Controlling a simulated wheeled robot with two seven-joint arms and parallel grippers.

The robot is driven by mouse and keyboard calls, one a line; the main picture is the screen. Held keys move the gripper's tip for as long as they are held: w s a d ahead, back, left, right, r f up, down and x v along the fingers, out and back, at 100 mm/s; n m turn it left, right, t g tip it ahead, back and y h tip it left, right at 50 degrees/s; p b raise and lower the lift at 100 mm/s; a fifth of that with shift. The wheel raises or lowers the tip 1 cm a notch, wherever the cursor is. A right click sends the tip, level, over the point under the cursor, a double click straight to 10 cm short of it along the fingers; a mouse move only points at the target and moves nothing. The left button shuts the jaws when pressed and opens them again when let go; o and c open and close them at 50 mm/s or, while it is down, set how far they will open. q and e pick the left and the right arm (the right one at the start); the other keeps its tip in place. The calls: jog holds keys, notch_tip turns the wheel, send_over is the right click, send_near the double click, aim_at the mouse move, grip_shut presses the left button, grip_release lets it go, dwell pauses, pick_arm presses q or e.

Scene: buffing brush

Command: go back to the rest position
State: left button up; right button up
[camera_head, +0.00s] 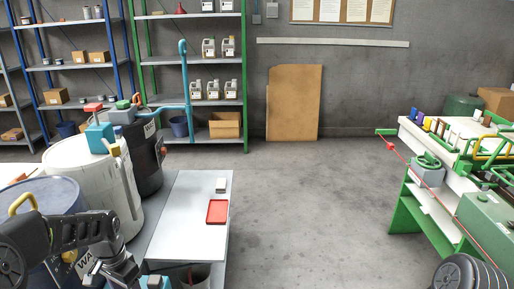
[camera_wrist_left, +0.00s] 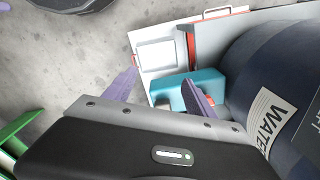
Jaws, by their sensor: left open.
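My left arm (camera_head: 70,232) reaches in from the left in the head view, low over the drums. In the left wrist view my left gripper (camera_wrist_left: 158,88) is open, its two purple fingers apart with nothing held between them. A teal object (camera_wrist_left: 175,92) lies beyond the fingers, beside a dark drum with a WATER label (camera_wrist_left: 262,115); whether the right finger touches it cannot be told. No buffing brush can be made out. My right gripper is not in view; only a dark part of my right arm shows at the lower right of the head view.
A pale table (camera_head: 190,240) bears a red tray (camera_head: 217,211) and a small light block (camera_head: 221,185). A white drum (camera_head: 95,190), a dark drum (camera_head: 146,160) and a blue drum (camera_head: 40,205) crowd the left. A green-framed bench (camera_head: 408,213) stands right; the floor between is clear.

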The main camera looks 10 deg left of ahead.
pick_arm(q)
jog(key=w+d+f+n+t, duration=0.3)
jog(key=w+d+f, duration=0.1)
jog(key=w+d, duration=0.15)
jog(key=s+d+f+n+t+h+p, duration=0.1)
jog(key=s+d+f+n+h+p, duration=0.15)
jog(key=d+f, duration=0.65)
jog(key=s+d+f+g+h+p, duration=0.1)
jog(key=s+d+p, duration=0.1)
jog(key=s+d, duration=0.6)
jog(key=s+d+f+g+p, duration=0.2)
jog(key=s+d, duration=0.7)
jog(key=s, duration=0.5)
jog(key=shift+g+h+p, duration=0.3)
jog(key=shift+h+p, duration=0.05)
jog(key=shift+p, duration=0.05)
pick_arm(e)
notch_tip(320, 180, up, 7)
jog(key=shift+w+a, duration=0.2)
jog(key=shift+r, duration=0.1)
